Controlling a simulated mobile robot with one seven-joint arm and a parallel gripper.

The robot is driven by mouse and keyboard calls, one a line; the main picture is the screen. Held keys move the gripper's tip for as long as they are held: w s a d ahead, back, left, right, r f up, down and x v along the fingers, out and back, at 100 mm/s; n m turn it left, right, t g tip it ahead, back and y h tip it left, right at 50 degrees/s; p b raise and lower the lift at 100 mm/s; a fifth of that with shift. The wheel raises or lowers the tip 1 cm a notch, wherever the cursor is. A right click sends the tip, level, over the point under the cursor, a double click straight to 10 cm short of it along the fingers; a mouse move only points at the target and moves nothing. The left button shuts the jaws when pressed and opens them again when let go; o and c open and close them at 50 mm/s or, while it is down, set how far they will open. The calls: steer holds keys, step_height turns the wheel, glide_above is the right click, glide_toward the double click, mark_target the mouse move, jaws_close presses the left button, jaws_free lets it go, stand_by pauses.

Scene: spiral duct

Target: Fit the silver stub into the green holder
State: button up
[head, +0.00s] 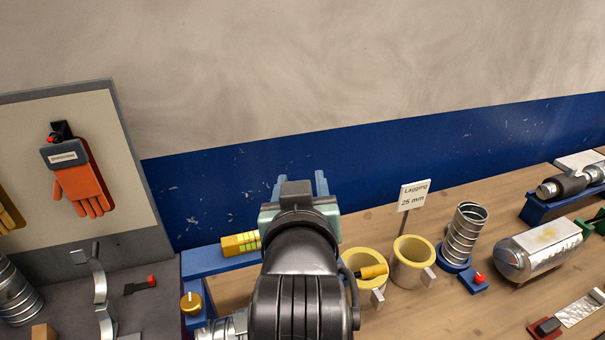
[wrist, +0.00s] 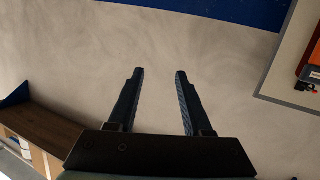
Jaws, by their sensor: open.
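My gripper (head: 300,184) is raised in front of the blue wall band, its fingers pointing away. In the wrist view its two dark fingers (wrist: 158,76) are apart with nothing between them. A silver ribbed spiral duct piece (head: 464,236) stands slightly tilted in a blue round base on the wooden bench, right of my gripper; it may be the silver stub. Another silver ribbed piece (head: 222,326) is mostly hidden behind my arm. A green part (head: 598,222), possibly the green holder, is cut off by the right edge of the head view.
Two yellow-lined cups (head: 414,262) stand near a "Lagging 25 mm" sign (head: 414,195). A silver cylinder (head: 540,250) lies right of the upright duct piece. A board with an orange glove (head: 82,185) is at left. The wall is close behind the bench.

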steer(key=s+r+t, duration=0.4)
steer(key=r, duration=0.6)
steer(key=s+r+m+t, duration=0.1)
steer(key=s+r+t, duration=0.3)
steer(key=r, duration=0.6)
steer(key=s+r+t, duration=0.4)
steer(key=s+r, duration=0.2)
steer(key=r, duration=0.4)
steer(key=shift+m, duration=0.3)
steer(key=shift+s, duration=0.1)
